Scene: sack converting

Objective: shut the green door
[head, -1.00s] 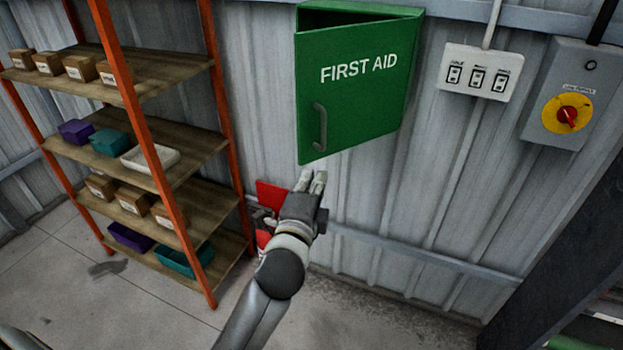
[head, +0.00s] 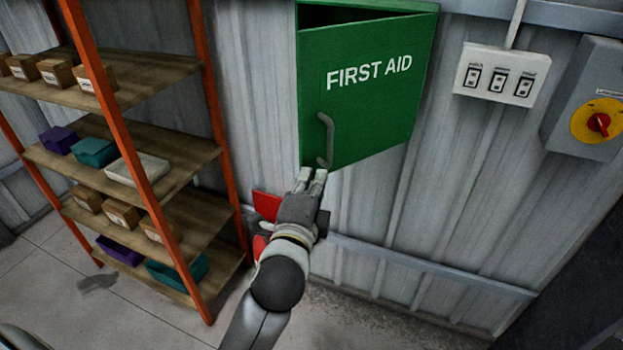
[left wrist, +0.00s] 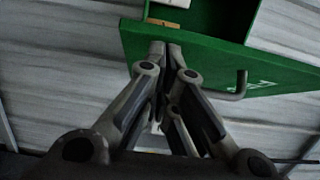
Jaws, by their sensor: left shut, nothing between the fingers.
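The green door (head: 365,95) of the first aid cabinet stands partly open, with a dark gap along its top edge. It carries white FIRST AID letters and a grey handle (head: 326,139) near its lower left. My left gripper (head: 313,176) is shut and empty, with its fingertips at the door's lower left edge, just below the handle. In the left wrist view the fingertips (left wrist: 165,46) overlap the edge of the green door (left wrist: 205,58); I cannot tell if they touch it. The cabinet's inside (left wrist: 215,15) shows there. My right gripper is not in view.
An orange-framed shelf rack (head: 130,165) with boxes and bins stands on the left. A red object (head: 266,205) is behind my left arm. A switch panel (head: 500,75) and a yellow-and-red rotary switch (head: 600,123) are on the wall at right.

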